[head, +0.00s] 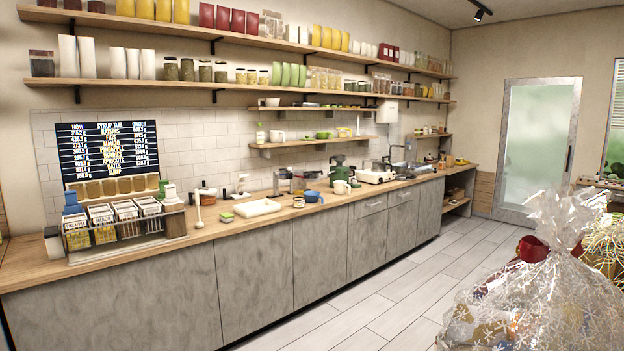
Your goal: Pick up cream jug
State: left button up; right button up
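Neither of my grippers shows in the head view. A small cream-coloured vessel (341,187), which looks like a jug or mug, stands on the wooden counter (225,225) in front of a green machine (338,171). A white jug-like vessel (277,136) stands on the small wall shelf (300,143) above the counter. Both are small and far off, and I cannot tell for certain which is the cream jug. Nothing is seen touching either one.
A rack of labelled bins (118,222) fills the counter's left end. A white tray (257,208) and a blue cup (312,196) stand mid-counter. A wrapped hamper (540,290) blocks the lower right. The tiled floor (400,290) along the cabinets is clear.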

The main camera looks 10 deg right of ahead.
aim_at(339, 186)
jog(key=i+j+u, duration=0.1)
jog(key=j, duration=0.35)
jog(key=i+j+u, duration=0.15)
jog(key=i+j, duration=0.2)
jog(key=i+j+u, duration=0.1)
jog(key=i+j, duration=0.15)
jog(key=j, duration=0.25)
jog(key=i+j+z, duration=0.15)
jog(key=i, duration=0.3)
jog(key=i+j+z, duration=0.15)
jog(key=i, duration=0.25)
jog(key=i+j+z, duration=0.15)
jog(key=i+j, duration=0.25)
jog(key=i+l+z, duration=0.25)
jog(key=i+z, duration=0.55)
jog(key=i, duration=0.25)
jog(key=i+z, duration=0.4)
jog(key=i+u, duration=0.1)
jog(key=i, duration=1.8)
jog(key=i+u, duration=0.25)
jog(key=i, duration=0.35)
jog(key=i+l+u, duration=0.2)
jog(key=i, duration=0.4)
